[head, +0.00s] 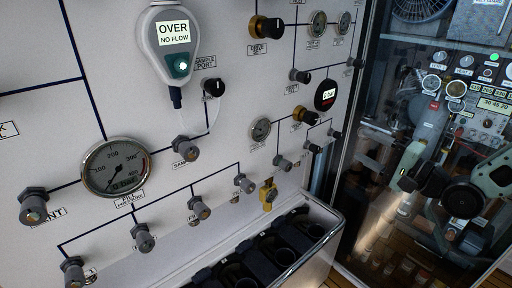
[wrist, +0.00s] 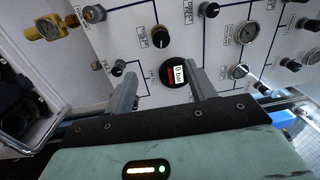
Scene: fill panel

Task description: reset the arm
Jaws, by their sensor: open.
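My gripper (wrist: 162,76) is open in the wrist view, its two grey fingers spread wide with nothing between them. The fingers point at the white panel (wrist: 120,30). A round black gauge (wrist: 176,72) reading "0 bar" shows between the fingertips; I cannot tell the distance to it. In the head view the white panel (head: 110,100) fills the left and middle. A pale green arm with black joints (head: 460,190) shows at the right in the dark glass; I cannot tell whether it is a reflection. My gripper is not clear there.
The panel carries several knobs, a large dial (head: 115,167), a grey handheld unit (head: 168,45) reading "OVER NO FLOW" and a yellow fitting (head: 268,194). A metal-rimmed trough (head: 318,252) with black holders juts out below. A dark glass front (head: 385,120) stands at the right.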

